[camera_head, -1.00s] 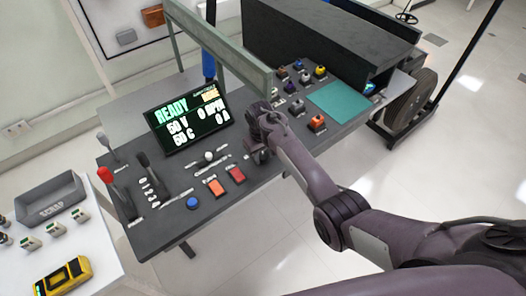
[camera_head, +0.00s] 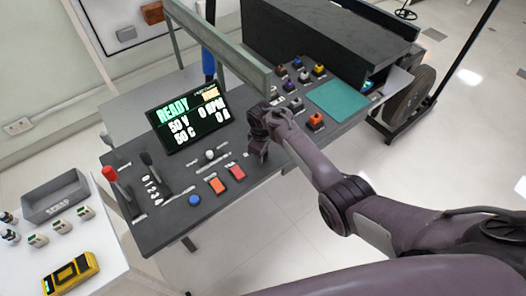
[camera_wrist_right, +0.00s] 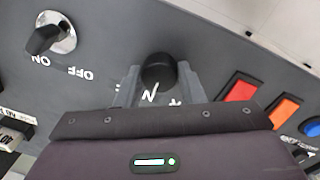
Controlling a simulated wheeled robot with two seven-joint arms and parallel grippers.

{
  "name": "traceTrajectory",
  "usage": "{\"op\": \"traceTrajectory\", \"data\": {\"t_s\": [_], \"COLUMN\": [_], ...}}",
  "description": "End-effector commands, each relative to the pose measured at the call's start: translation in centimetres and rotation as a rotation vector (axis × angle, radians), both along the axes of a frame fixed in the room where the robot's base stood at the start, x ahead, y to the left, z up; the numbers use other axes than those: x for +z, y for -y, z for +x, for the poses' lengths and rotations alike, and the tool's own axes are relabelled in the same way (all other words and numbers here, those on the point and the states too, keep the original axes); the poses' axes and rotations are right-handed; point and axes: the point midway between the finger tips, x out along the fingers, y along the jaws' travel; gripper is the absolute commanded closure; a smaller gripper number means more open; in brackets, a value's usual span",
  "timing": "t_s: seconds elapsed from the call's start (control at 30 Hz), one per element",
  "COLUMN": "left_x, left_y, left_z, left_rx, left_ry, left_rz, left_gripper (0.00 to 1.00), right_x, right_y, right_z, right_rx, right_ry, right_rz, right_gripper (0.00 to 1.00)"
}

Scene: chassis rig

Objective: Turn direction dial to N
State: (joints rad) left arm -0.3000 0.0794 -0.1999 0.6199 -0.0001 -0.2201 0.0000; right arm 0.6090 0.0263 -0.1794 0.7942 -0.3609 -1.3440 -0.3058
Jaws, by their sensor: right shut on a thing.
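The direction dial (camera_wrist_right: 158,70) is a dark round knob on the grey panel. In the right wrist view it sits between the fingers of my right gripper (camera_wrist_right: 156,84), which is shut on it. An N mark (camera_wrist_right: 150,93) shows just below the dial, and another letter beside it is partly cut off by my gripper. My left gripper is not in view.
A second black knob (camera_wrist_right: 45,38) marked ON and OFF is in the wrist view. Red (camera_head: 235,172) and orange (camera_head: 217,186) buttons lie left of my gripper. A lit display (camera_head: 188,120) reads READY. A red-topped lever (camera_head: 110,175) stands at the panel's left.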

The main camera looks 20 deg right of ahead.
Motion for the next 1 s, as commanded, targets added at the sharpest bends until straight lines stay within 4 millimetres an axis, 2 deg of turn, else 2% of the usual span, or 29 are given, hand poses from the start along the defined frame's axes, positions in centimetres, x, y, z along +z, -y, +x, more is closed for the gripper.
{"op": "traceTrajectory", "data": {"t_s": [0.33, 0.37, 0.5, 0.83, 1.0], "left_x": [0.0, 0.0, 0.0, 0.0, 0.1], "left_y": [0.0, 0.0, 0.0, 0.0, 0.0], "left_z": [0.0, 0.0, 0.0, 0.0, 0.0], "left_rx": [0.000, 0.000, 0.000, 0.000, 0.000], "left_ry": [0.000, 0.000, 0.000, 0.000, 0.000], "left_rz": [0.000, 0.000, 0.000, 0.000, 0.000], "left_gripper": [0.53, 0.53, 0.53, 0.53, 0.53], "right_x": [0.0, 0.0, 0.0, 0.3, 2.3], "right_y": [0.0, 0.0, 0.0, -0.1, -0.2], "right_z": [0.0, 0.0, 0.0, 0.0, 0.0], "right_rx": [0.003, 0.003, 0.002, 0.002, 0.003], "right_ry": [0.000, 0.001, 0.000, 0.001, 0.003], "right_rz": [0.000, 0.001, 0.000, 0.001, 0.002], "right_gripper": [0.88, 0.63, 0.44, 0.43, 0.43]}}
